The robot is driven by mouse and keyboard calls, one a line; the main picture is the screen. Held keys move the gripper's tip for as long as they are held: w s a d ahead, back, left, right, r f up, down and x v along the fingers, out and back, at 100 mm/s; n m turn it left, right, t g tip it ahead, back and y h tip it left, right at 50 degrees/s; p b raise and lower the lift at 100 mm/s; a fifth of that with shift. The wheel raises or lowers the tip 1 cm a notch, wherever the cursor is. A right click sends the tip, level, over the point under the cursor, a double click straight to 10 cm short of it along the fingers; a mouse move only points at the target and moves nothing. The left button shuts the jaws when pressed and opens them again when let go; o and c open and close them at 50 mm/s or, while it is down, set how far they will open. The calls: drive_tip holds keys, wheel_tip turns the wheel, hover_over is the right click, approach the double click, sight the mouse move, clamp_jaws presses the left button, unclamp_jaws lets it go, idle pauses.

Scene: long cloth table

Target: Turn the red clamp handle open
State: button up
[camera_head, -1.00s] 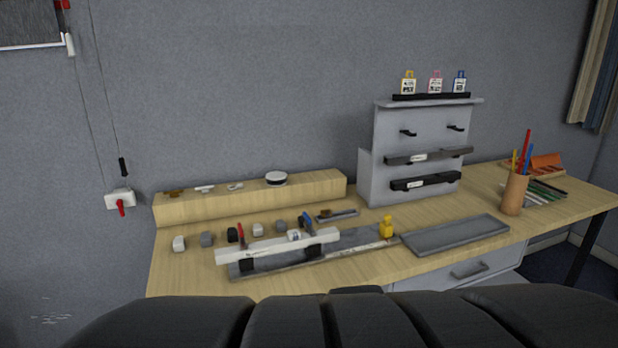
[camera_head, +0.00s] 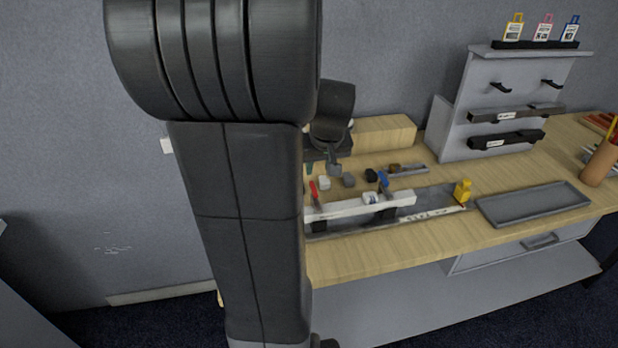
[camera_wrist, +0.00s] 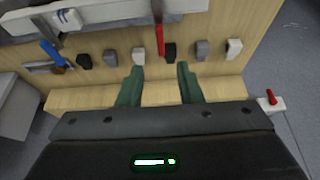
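The red clamp handle (camera_head: 313,191) stands upright at the left end of the white bar (camera_head: 345,207), partly next to my arm's edge. In the wrist view the red handle (camera_wrist: 159,30) lies beyond my fingertips, apart from them. My gripper (camera_wrist: 160,70) is open and empty, its two green fingers spread. In the head view my gripper (camera_head: 323,168) hangs over the table behind the bar, and my arm hides part of it. A blue clamp handle (camera_head: 383,180) is at the bar's other end; it shows in the wrist view too (camera_wrist: 53,52).
Several small grey, white and black blocks (camera_wrist: 203,50) sit between the bar and the wooden ledge (camera_head: 385,134). A yellow object (camera_head: 463,190) and a grey tray (camera_head: 534,203) are to the right. A red-levered wall switch (camera_wrist: 271,102) is at the wrist view's right.

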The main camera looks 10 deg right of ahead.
drive_tip(key=p+x, duration=0.1)
drive_tip(key=x, duration=0.9)
clamp_jaws()
